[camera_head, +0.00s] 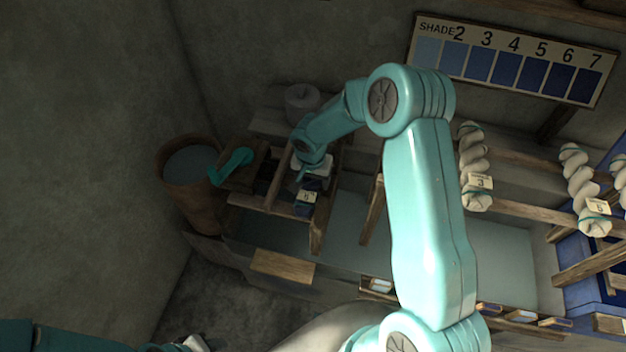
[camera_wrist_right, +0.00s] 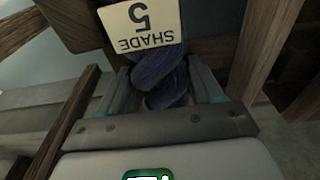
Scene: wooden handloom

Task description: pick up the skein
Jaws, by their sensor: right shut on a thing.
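The skein is a twisted dark blue hank with a cream tag reading "SHADE 5". In the right wrist view the skein (camera_wrist_right: 160,72) runs between the two fingers of my right gripper (camera_wrist_right: 162,88), which is shut on it. In the head view my right gripper (camera_head: 308,180) reaches down into a wooden rack (camera_head: 270,208) at the left, and the small tag (camera_head: 306,197) shows just below it. Most of the skein is hidden there. My left arm lies at the bottom left edge; only a pale part of its gripper (camera_head: 195,343) shows, too little to read its state.
A brown tub (camera_head: 180,195) stands left. Pale skeins (camera_head: 473,165) hang at right, tagged 3 and 5. A shade chart (camera_head: 510,62) is on the wall.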

